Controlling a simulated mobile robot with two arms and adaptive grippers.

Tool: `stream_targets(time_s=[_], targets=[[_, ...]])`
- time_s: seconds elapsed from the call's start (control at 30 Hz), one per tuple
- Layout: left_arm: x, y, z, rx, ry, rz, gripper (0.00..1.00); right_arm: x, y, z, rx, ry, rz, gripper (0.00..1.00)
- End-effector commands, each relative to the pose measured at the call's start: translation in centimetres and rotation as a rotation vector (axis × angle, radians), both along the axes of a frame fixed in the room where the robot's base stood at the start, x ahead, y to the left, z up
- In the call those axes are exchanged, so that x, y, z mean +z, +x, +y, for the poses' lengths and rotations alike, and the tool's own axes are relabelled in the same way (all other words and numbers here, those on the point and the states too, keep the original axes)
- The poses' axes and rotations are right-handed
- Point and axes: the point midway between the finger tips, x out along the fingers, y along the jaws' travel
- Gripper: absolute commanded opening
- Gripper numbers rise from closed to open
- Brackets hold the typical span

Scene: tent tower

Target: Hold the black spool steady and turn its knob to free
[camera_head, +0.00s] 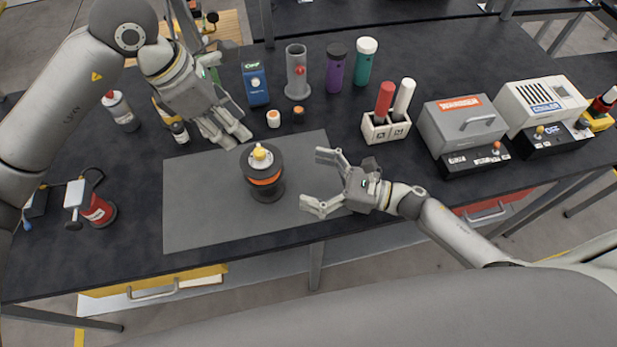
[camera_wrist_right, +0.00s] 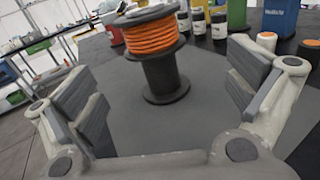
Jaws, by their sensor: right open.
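The black spool (camera_head: 265,190) stands upright on the grey mat (camera_head: 200,215), with an orange band around it and a yellow knob (camera_head: 260,154) on top. In the right wrist view the spool (camera_wrist_right: 162,75) shows its orange winding between my fingers, a little beyond them; its top is cut off. My right gripper (camera_head: 322,182) is open and empty, to the right of the spool with its fingers pointing at it. My left gripper (camera_head: 238,138) is above and left of the spool, near its top and the knob; its fingers look apart, with nothing seen between them.
Behind the mat stand a blue box (camera_head: 255,84), a grey cylinder with a red knob (camera_head: 297,75), and purple (camera_head: 336,68) and teal (camera_head: 364,62) bottles. The mat's left part is clear.

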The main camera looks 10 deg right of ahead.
Motion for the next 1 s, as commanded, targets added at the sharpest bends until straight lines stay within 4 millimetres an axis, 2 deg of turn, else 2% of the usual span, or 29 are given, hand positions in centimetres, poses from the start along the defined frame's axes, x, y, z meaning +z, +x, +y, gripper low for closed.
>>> stream_targets(time_s=[0.17,0.7,1.0], targets=[[0.0,0.0,0.0,0.0,0.0,0.0,0.36,-0.2,0.1,1.6,0.034,-0.029,-0.023,1.0],[0.0,0.0,0.0,0.0,0.0,0.0,0.36,-0.2,4.1,9.2,0.031,-0.027,-0.021,1.0],[0.0,0.0,0.0,0.0,0.0,0.0,0.36,-0.3,4.7,10.6,0.031,-0.027,-0.02,1.0]])
